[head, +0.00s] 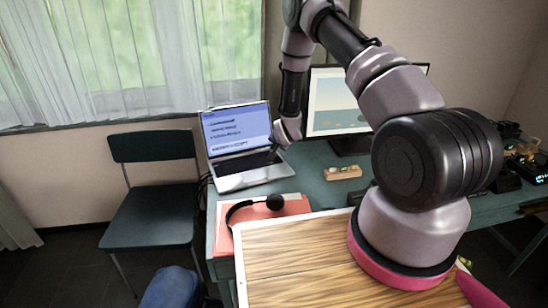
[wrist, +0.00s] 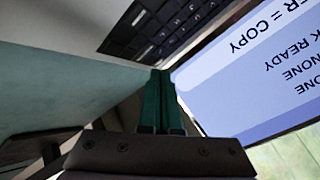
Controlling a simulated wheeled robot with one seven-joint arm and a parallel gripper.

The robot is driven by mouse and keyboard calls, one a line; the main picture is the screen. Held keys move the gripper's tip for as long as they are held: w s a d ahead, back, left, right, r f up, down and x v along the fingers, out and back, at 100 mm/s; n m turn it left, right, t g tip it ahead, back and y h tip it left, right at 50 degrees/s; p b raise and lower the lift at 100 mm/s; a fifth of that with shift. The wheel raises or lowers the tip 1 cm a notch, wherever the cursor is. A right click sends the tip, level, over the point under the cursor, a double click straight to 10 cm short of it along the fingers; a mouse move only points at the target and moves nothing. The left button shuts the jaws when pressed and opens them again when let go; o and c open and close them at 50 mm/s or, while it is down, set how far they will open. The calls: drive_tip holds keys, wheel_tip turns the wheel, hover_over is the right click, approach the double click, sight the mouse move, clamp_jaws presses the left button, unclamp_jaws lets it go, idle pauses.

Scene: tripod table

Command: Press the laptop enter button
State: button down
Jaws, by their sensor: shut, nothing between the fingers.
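The open laptop (head: 241,147) stands on the left part of the green desk, its blue screen lit with lines of text. In the wrist view its dark keyboard (wrist: 160,28) shows at the top and its screen (wrist: 255,75) at the right, with upside-down text including "ER = COPY". My gripper (wrist: 160,75) is shut and empty. Its green fingertips appear near the laptop's side edge, by the corner between keyboard and screen; I cannot tell whether they touch. In the head view my wrist is just right of the screen. I cannot pick out the enter key.
A headset (head: 254,208) lies on a red folder (head: 290,207) in front of the laptop. A small wooden block (head: 343,172) and a monitor (head: 338,105) are to the right. A dark chair (head: 152,190) stands left of the desk (head: 312,160).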

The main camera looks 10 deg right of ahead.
drive_tip(key=shift+f, duration=0.6)
idle(1.6)
drive_tip(key=shift+f, duration=0.4)
drive_tip(key=shift+f, duration=0.3)
idle(0.4)
idle(0.4)
drive_tip(key=shift+r, duration=0.75)
drive_tip(key=shift+r, duration=2.5)
